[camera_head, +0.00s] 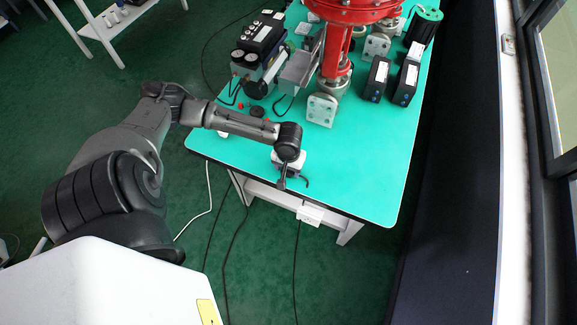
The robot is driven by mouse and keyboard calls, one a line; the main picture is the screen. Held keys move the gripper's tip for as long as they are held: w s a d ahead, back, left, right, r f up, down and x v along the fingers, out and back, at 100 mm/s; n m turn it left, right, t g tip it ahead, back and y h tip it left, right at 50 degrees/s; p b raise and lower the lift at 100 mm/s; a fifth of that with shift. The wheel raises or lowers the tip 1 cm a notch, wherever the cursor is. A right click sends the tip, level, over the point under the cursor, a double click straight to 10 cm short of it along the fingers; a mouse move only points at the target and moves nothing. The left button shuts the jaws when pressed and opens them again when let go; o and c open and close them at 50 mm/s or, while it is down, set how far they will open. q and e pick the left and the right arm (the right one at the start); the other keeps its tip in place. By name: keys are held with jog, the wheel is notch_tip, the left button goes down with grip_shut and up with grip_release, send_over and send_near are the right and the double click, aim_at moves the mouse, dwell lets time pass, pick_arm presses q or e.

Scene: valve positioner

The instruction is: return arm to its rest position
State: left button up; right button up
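My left arm (232,119) comes in from the left and reaches over the near left part of the green-topped table (372,182). My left gripper (293,182) hangs at its end, pointing down by the table's front edge. Its two dark fingers show spread apart, with nothing seen between them. My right arm and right gripper are not in view.
A red valve actuator (338,45) on a metal stand rises at the table's back. A black positioner (262,38) stands left of it, and black boxes (376,79) stand right. The table's front right is clear. A dark wall (455,150) runs along the right.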

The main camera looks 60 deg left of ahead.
pick_arm(q)
jog(key=c, duration=0.7)
jog(key=shift+o, duration=1.3)
jog(key=c, duration=0.6)
jog(key=shift+o, duration=0.2)
jog(key=shift+r+p, duration=0.4)
jog(key=shift+p, duration=0.15)
jog(key=shift+r+p, duration=0.35)
jog(key=shift+p, duration=0.25)
jog(key=shift+r+p, duration=0.3)
jog(key=shift+p, duration=0.1)
